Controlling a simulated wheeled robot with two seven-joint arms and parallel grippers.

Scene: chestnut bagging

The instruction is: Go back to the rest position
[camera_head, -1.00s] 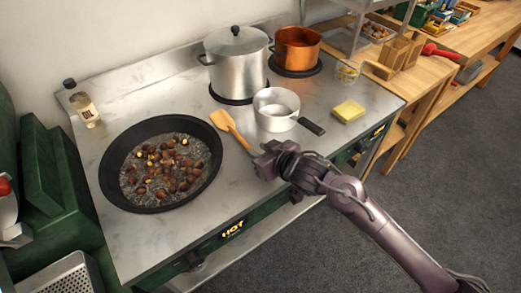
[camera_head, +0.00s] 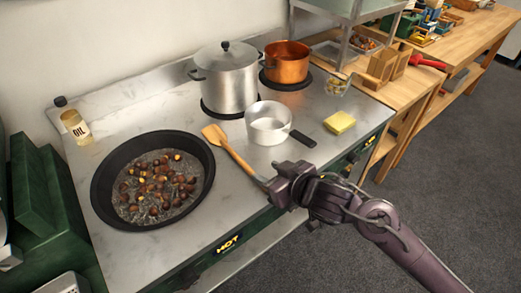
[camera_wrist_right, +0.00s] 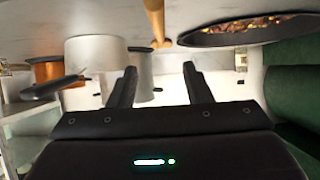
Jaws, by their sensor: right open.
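My right gripper (camera_head: 276,188) is at the front edge of the stove top, close to the handle end of a wooden spatula (camera_head: 227,146). In the right wrist view my right gripper (camera_wrist_right: 158,85) has its two fingers apart with nothing between them. The spatula (camera_wrist_right: 155,20) lies beyond the fingertips there. My left gripper is in neither view.
A black pan (camera_head: 105,205) of chestnuts sits at the left of the stove top (camera_head: 240,195). A white saucepan (camera_head: 268,124), a steel pot (camera_head: 227,80), a copper pot (camera_head: 287,62), a yellow sponge (camera_head: 339,122) and an oil bottle (camera_head: 75,125) stand around it. Open floor lies right.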

